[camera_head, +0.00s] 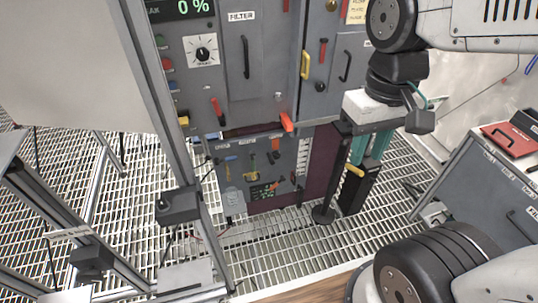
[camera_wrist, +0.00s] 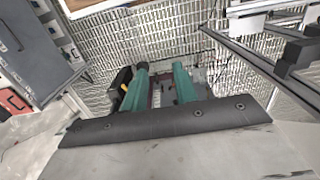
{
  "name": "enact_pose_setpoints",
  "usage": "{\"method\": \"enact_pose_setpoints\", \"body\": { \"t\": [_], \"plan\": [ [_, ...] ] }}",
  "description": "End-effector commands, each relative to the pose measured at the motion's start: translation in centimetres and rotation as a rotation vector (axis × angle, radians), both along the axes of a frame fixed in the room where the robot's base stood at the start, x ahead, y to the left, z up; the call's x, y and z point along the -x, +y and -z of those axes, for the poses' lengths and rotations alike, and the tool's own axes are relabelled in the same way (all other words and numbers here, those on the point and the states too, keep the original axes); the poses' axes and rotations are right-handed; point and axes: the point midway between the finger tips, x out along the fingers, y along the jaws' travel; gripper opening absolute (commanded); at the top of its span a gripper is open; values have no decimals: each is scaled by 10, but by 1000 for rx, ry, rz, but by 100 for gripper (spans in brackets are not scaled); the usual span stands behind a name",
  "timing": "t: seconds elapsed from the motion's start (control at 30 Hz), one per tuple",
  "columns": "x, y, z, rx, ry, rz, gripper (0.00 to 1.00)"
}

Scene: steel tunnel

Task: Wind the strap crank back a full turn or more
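My gripper (camera_head: 367,158) hangs pointing down in front of the lower right of the cabinet. Its two teal fingers (camera_wrist: 162,85) stand apart in the wrist view, with a clear gap and nothing seen between them. I cannot surely pick out the strap crank. A thin dark upright bar with a round black end (camera_head: 323,214) is just left of the fingers in the head view and may be part of it. A black block with a yellow tab (camera_head: 358,190) is close beside or behind the fingers. It also shows left of them in the wrist view (camera_wrist: 121,88). Contact cannot be told.
The grey cabinet (camera_head: 242,70) carries a dial, levers and handles. A lower panel (camera_head: 262,178) has small coloured controls. A grey drawer unit (camera_head: 490,190) with a red item (camera_head: 508,140) stands at right. Metal frame posts (camera_head: 165,110) stand at left. The grating floor (camera_head: 270,245) is open.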

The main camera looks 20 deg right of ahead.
Motion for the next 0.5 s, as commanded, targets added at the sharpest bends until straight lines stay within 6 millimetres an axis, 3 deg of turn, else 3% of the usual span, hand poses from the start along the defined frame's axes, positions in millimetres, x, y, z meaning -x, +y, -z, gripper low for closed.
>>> {"method": "enact_pose_setpoints", "body": {
  "t": [0.27, 0.5],
  "plan": [
    [-71, 7, 68, -2, 156, -10, 29],
    [-148, 13, 154, -6, 134, -5, 29]
  ]
}}
